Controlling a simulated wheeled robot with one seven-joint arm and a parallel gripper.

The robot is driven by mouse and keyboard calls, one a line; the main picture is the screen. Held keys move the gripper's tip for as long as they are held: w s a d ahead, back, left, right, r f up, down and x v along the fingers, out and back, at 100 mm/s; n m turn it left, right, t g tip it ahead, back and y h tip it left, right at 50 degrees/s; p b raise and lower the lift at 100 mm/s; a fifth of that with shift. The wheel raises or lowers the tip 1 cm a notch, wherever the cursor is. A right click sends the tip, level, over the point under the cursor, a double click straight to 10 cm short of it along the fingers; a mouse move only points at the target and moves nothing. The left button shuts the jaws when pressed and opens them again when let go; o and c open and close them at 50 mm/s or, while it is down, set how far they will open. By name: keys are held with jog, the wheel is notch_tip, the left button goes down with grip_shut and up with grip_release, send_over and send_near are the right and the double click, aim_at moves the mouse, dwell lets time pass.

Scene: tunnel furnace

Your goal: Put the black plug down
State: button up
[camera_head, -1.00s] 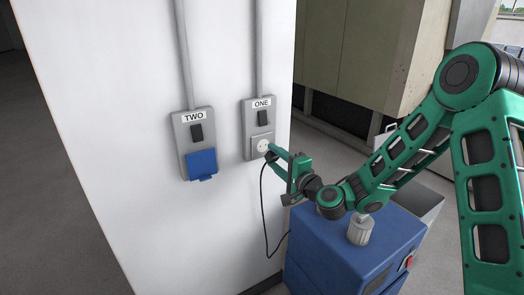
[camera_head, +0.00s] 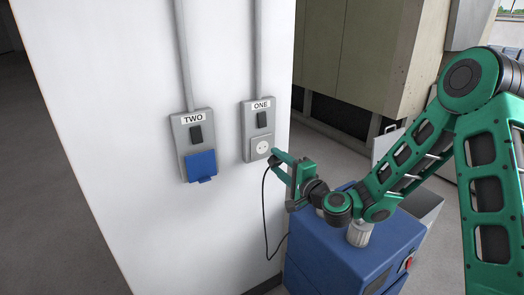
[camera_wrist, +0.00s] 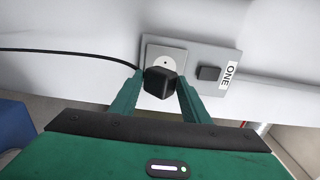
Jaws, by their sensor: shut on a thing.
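The black plug (camera_wrist: 159,83) is between the fingertips of my gripper (camera_wrist: 160,92) in the wrist view, with its black cable (camera_wrist: 70,53) running off to the left. In the head view my gripper (camera_head: 274,162) is just right of the socket (camera_head: 262,147) on the panel labelled ONE (camera_head: 251,118). The socket face is bare, and the plug is out of it, a short way off the wall. The plug is mostly hidden by the fingers in the head view. The cable (camera_head: 265,220) hangs down in a loop.
A panel labelled TWO (camera_head: 187,128) with a closed blue cover (camera_head: 201,165) is on the white wall (camera_head: 120,120) to the left. A blue machine (camera_head: 345,255) stands below my arm, with a grey cylinder (camera_head: 360,232) on its top.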

jog(key=w+d+f+m+t+h, duration=0.1)
jog(key=w+d+h, duration=0.1)
jog(key=d, duration=0.3)
jog(key=w+d+f+m+t+h, duration=0.1)
jog(key=w+d+f+m+h, duration=0.1)
jog(key=w+d, duration=0.2)
jog(key=shift+d, duration=1.15)
jog(key=w+d+m+h, duration=0.1)
jog(key=d, duration=0.4)
jog(key=w+d+m+h, duration=0.1)
jog(key=d+h, duration=0.1)
jog(key=d, duration=0.3)
jog(key=w+d+m+t+h, duration=0.1)
jog(key=d+h, duration=0.1)
jog(key=d, duration=0.3)
jog(key=shift+w+f, duration=0.15)
jog(key=shift+w, duration=0.15)
jog(key=shift+w+d+m+h, duration=0.1)
jog(key=shift+d+m+h, duration=0.35)
jog(key=shift+d, duration=0.3)
jog(key=o, duration=1.5)
